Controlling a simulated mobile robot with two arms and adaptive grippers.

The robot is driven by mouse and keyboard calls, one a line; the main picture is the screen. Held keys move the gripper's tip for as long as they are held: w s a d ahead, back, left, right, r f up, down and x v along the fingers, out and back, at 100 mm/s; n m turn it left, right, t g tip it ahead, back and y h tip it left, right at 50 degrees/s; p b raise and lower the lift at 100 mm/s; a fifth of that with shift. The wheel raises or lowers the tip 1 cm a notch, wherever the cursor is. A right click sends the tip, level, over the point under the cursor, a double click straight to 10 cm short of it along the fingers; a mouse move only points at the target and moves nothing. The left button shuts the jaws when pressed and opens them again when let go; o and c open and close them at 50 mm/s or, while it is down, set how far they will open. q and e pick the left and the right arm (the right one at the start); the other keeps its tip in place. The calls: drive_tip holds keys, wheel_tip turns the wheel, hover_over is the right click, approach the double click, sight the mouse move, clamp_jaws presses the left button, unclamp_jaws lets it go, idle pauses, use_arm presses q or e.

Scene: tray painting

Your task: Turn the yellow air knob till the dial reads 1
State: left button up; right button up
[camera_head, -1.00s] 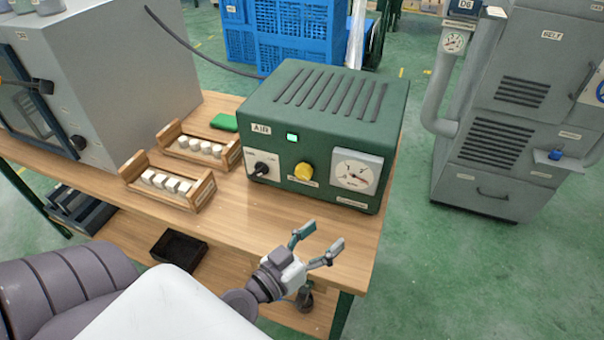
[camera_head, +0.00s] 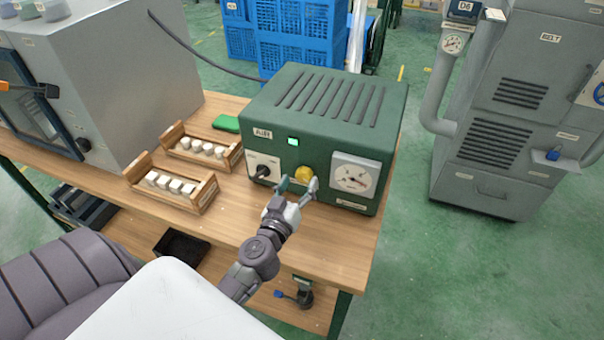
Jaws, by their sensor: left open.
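The green air unit (camera_head: 322,110) stands on the wooden bench, with a lit green lamp on its front. Its yellow knob (camera_head: 304,173) sits on the front face between a black switch (camera_head: 262,171) and the white round dial (camera_head: 354,179). The dial's figures are too small to read. My left gripper (camera_head: 298,184) is open, its two fingers reaching up to the yellow knob, one at its left and one at its lower right. I cannot tell whether the fingers touch it. My right gripper is not in view.
Two wooden racks with white blocks (camera_head: 172,184) stand left of the unit. A large grey cabinet (camera_head: 125,75) fills the bench's left end. A green item (camera_head: 226,123) lies behind the racks. The bench front (camera_head: 330,235) is clear on the right.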

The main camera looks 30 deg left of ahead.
use_arm(q)
drive_tip(key=shift+x, duration=1.3)
drive_tip(key=c, duration=1.1)
